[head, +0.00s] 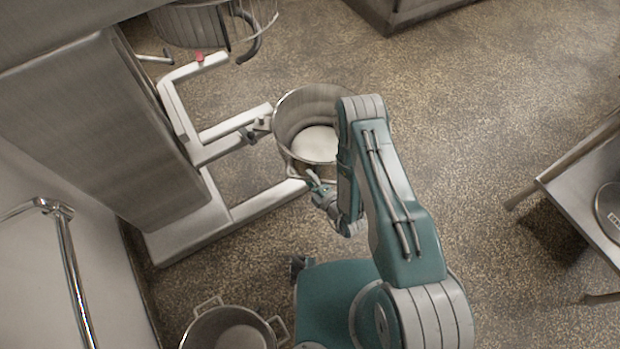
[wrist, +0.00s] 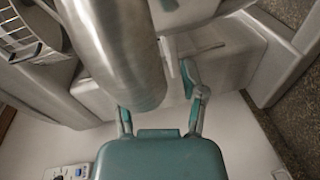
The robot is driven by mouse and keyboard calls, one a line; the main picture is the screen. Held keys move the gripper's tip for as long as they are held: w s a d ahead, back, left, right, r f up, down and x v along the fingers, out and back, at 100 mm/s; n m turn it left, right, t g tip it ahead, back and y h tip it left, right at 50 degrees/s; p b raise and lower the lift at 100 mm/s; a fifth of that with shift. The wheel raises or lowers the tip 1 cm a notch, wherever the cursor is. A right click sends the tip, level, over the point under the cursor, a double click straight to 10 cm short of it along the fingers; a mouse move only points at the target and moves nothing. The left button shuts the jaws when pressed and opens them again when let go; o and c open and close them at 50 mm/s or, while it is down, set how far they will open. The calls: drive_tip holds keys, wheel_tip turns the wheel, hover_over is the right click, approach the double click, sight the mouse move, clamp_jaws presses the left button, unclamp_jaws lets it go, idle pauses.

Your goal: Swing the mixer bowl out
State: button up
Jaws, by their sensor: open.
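The steel mixer bowl (head: 290,119) is at the centre of the head view, open at the top. Its left side meets a bracket by the pale arms of the mixer (head: 105,130). My gripper (head: 314,184) is low at the bowl's near side, partly hidden by my arm. In the wrist view the bowl's curved wall (wrist: 115,50) fills the upper middle. My gripper (wrist: 161,112) is open there, its fingers apart just below the wall. I cannot tell whether a finger touches the bowl.
The mixer's wire guard (head: 205,22) is at the top, apart from the bowl. A two-handled pot (head: 195,335) stands on the floor at the bottom. A chrome rail (head: 72,265) is at left, and a steel table (head: 580,195) at right. Speckled floor (head: 480,110) lies clear between.

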drive_tip(key=v, duration=1.2)
drive_tip(key=w+a+r+n+g+y, duration=0.2)
drive_tip(key=r+n+y, duration=0.1)
drive_tip(key=r+n, duration=0.3)
drive_tip(key=w+a+r+n+g+y, duration=0.2)
drive_tip(key=w+a+r+n+y, duration=0.1)
drive_tip(key=r, duration=0.4)
drive_tip(key=s+a+r+n+g+y, duration=0.1)
drive_tip(key=s+a+r+n+g, duration=0.15)
drive_tip(key=r+n+g, duration=1)
drive_tip(key=s+d+r+n+t+h, duration=0.4)
drive_tip(key=s+d+r+n+h, duration=0.2)
drive_tip(key=r+n, duration=0.5)
drive_tip(key=s+d+r+n+t+h, duration=0.5)
drive_tip(key=d+r+n+h, duration=0.6)
drive_tip(key=n, duration=0.4)
drive_tip(key=shift+s+r, duration=0.3)
drive_tip(key=shift+s, duration=0.2)
